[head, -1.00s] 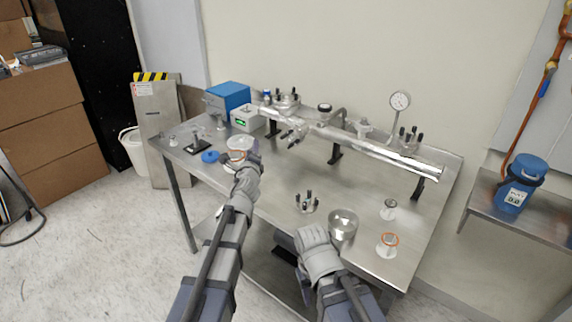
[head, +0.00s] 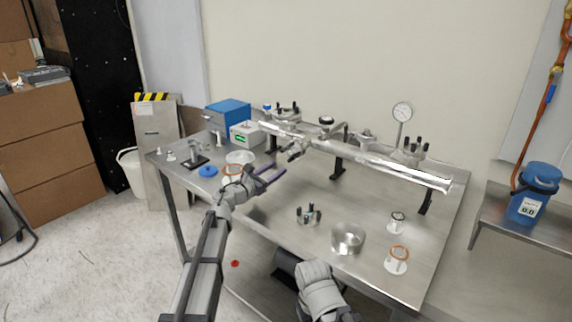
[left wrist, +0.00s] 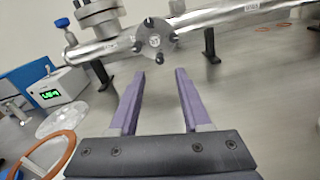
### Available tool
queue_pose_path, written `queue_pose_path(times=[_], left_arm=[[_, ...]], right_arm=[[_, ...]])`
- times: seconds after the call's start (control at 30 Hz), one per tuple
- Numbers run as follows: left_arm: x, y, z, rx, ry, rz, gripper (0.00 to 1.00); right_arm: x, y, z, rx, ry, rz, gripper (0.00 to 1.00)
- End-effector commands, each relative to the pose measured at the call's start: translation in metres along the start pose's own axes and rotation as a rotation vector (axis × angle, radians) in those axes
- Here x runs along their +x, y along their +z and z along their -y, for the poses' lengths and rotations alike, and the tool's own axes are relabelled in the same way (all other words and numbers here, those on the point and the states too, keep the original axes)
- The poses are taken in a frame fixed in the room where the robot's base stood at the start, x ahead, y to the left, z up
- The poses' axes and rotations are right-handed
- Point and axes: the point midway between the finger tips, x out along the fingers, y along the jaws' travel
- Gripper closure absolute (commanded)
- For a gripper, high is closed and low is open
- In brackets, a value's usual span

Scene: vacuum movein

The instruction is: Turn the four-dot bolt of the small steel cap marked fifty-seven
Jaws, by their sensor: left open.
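A small round steel cap (head: 293,150) with dark bolts sits on a branch of the long steel tube (head: 380,167). In the left wrist view the cap (left wrist: 156,40) faces me, just beyond the fingertips; its small mark and the bolts' dots are too blurred to read. My left gripper (head: 276,176) has its purple fingers apart and empty, short of the cap and above the table. In the left wrist view the left gripper (left wrist: 160,75) frames bare table and the cap's lower edge. Only grey parts of my right arm show at the bottom; its fingers are hidden.
A loose flange with dark bolts (head: 308,214), a steel bowl (head: 348,238) and orange-ringed fittings stand on the table's front right (head: 385,285). A blue box (head: 228,114), a green-display unit (head: 245,134) and a clear dish (head: 240,157) stand left.

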Motion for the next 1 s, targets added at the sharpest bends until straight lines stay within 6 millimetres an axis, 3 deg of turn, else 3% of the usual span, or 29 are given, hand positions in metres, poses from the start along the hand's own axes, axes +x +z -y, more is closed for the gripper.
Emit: queue_pose_path(times=[0.4,0.7,1.0], left_arm=[[0.06,0.0,-0.001,-0.002,0.001,0.001,0.52],[0.063,0.0,0.0,-0.002,0.001,0.001,0.52],[0.063,0.0,0.0,-0.002,0.001,0.001,0.86]], right_arm=[[0.0,0.0,0.0,0.0,0.0,0.0,0.52],[0.0,0.0,0.0,0.0,0.0,0.0,0.52],[0.0,0.0,0.0,0.0,0.0,0.0,0.52]])
